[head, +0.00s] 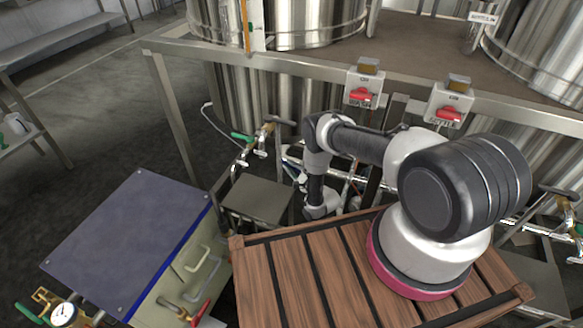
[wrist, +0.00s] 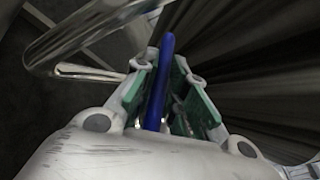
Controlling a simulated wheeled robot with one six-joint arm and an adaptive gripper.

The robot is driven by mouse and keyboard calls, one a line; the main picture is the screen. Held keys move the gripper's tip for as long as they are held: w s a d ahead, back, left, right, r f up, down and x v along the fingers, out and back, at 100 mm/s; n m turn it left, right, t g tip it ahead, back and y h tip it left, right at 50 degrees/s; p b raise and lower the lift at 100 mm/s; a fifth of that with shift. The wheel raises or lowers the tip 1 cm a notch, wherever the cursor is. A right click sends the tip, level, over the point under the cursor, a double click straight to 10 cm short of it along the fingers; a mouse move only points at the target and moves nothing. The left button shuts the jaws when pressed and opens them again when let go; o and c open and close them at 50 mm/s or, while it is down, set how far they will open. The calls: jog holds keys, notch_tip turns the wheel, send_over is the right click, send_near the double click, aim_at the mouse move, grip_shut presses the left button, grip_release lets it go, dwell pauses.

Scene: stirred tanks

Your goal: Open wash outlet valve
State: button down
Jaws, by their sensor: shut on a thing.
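In the wrist view a long blue lever handle (wrist: 160,85) stands between the two green-padded fingers of my gripper (wrist: 166,90). The fingers are shut on the handle, one pad on each side. The handle's upper end sticks out past the fingers. Its valve body is hidden, so I cannot tell how far the lever is turned. In the head view my arm reaches over the slatted wooden top toward the pipes below the tanks. My gripper is mostly hidden there behind the arm.
Bright pipe (wrist: 85,35) runs close beside the fingers. A green-handled valve (head: 242,137) sits left of my arm. Two red-switch boxes (head: 361,96) (head: 449,114) hang on the steel frame (head: 310,68). A blue-grey cabinet (head: 125,235) stands left; open floor lies beyond it.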

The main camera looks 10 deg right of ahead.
jog(key=shift+w+a+f+n+g, duration=0.1)
jog(key=shift+a+f+n+g, duration=0.05)
jog(key=shift+f+n+g, duration=0.4)
jog(key=c, duration=1.5)
grip_release()
jog(key=shift+r, duration=0.15)
jog(key=shift+o, duration=0.2)
jog(key=shift+m, duration=0.25)
